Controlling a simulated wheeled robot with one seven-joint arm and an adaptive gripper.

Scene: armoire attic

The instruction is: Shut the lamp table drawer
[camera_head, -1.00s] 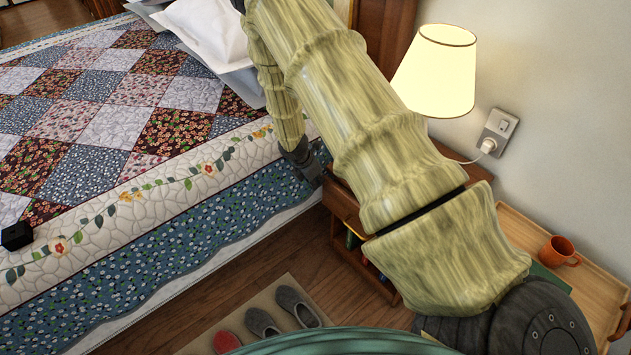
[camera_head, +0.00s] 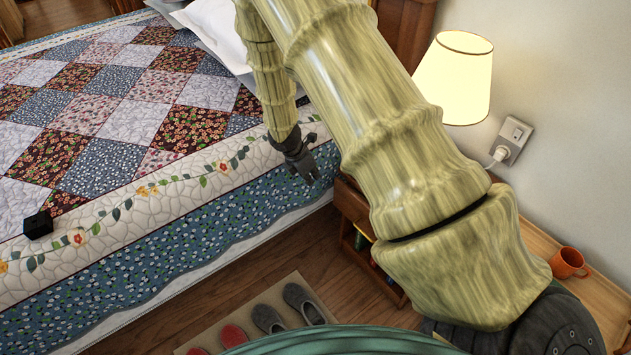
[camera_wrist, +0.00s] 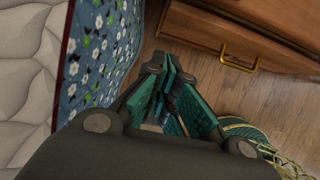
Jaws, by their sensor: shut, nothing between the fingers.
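The lamp table (camera_head: 356,206) stands beside the bed, mostly hidden behind my arm in the head view. In the wrist view, its wooden drawer front (camera_wrist: 203,28) with a brass handle (camera_wrist: 240,59) shows at the upper right. How far the drawer stands out cannot be told from these views. My gripper (camera_head: 314,180) is shut and empty, pointing down by the bed's edge, left of the table. In the wrist view, my gripper (camera_wrist: 163,70) is left of the handle and apart from it.
The quilted bed (camera_head: 130,110) fills the left, close to my gripper. A lit lamp (camera_head: 454,78) stands behind my arm near the wall. An orange mug (camera_head: 568,263) sits on a wooden tray (camera_head: 600,300) at right. Slippers (camera_head: 300,303) lie on a floor mat.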

